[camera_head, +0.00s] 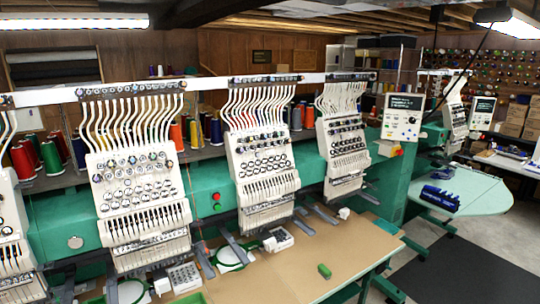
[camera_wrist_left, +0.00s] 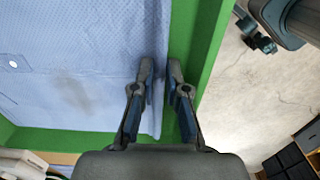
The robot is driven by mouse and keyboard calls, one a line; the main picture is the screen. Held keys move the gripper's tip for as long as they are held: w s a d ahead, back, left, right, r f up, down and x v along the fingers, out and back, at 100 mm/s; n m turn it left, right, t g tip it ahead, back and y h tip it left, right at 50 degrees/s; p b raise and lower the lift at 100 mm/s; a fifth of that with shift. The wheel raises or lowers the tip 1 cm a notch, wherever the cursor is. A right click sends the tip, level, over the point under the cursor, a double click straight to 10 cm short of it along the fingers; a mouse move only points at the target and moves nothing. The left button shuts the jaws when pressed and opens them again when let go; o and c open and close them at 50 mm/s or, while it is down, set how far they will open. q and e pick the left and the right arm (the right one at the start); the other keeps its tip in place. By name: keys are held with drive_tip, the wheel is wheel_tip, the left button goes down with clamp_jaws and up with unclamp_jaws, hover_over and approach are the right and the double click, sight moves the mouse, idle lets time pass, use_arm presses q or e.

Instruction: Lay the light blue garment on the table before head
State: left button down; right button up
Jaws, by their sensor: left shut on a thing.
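The light blue garment (camera_wrist_left: 75,70) fills the left part of the left wrist view, spread fairly flat, with a small white button-like spot and a faint darker patch. It lies within a green border (camera_wrist_left: 205,50) that looks like the side of a bin. My left gripper (camera_wrist_left: 160,70) is at the garment's right edge, shut on the garment, its fingers either side of that edge. The table (camera_head: 300,265) before the machine heads (camera_head: 260,175) is brown-topped. In the head view I see neither the garment nor my grippers.
A small green block (camera_head: 324,270) lies on the table. Embroidery hoops (camera_head: 232,257) and white boxes (camera_head: 278,239) are near the machine arms. A rounded pale green table (camera_head: 470,190) with a blue item stands right. The table's front middle is mostly clear.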

use_arm(q)
drive_tip(key=shift+r+p, duration=1.85)
drive_tip(key=shift+r, duration=1.4)
